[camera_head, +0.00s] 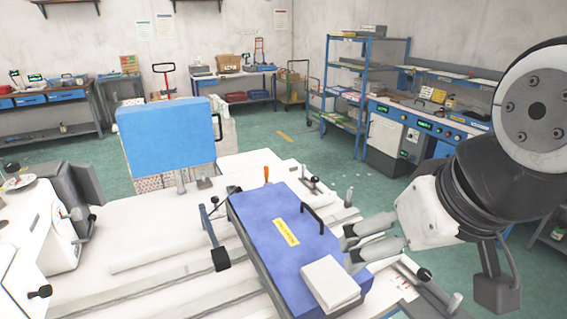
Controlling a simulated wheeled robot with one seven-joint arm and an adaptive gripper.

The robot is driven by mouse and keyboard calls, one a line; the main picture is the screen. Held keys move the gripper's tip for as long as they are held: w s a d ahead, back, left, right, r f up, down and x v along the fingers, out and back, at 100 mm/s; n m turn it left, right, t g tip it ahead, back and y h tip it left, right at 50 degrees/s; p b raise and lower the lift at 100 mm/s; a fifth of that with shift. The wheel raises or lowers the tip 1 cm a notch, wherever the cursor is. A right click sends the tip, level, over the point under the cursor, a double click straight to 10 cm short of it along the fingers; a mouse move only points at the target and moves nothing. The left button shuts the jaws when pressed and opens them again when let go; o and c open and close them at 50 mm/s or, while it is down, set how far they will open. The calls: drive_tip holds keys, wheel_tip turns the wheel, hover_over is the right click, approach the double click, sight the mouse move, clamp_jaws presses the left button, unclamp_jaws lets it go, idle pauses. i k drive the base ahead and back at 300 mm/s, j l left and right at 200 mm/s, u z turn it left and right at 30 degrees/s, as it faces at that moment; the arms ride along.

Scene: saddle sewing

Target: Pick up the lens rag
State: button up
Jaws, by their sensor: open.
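A white folded cloth (329,282), which looks like the lens rag, lies flat on the near right end of a blue case (262,222). My gripper (350,249) is at the right of the case, just above and behind the cloth in the picture. Its two fingers point left and are apart, with nothing seen between them. The gripper looks clear of the cloth, but its exact height above the case is hard to tell.
The case has a black handle (312,219) and a yellow label (286,232). It rests on a white machine bed (150,285). A black-ended lever (221,258) stands left of it, and an orange-handled tool (266,173) is behind. Blue shelving (361,100) stands farther back.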

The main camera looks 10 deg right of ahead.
sight(330, 284)
drive_tip(key=z, duration=0.3)
drive_tip(key=k+j+z, duration=0.1)
drive_tip(key=j+z, duration=0.25)
drive_tip(key=k+j+z, duration=0.1)
drive_tip(key=z, duration=0.3)
drive_tip(key=k+j+z, duration=0.15)
drive_tip(key=z, duration=0.2)
drive_tip(key=k+j+z, duration=0.1)
drive_tip(key=k+j, duration=0.15)
drive_tip(key=k, duration=0.15)
drive_tip(key=k+j+z, duration=0.1)
drive_tip(key=k+j, duration=0.15)
drive_tip(key=k+j+z, duration=0.15)
drive_tip(key=k, duration=0.35)
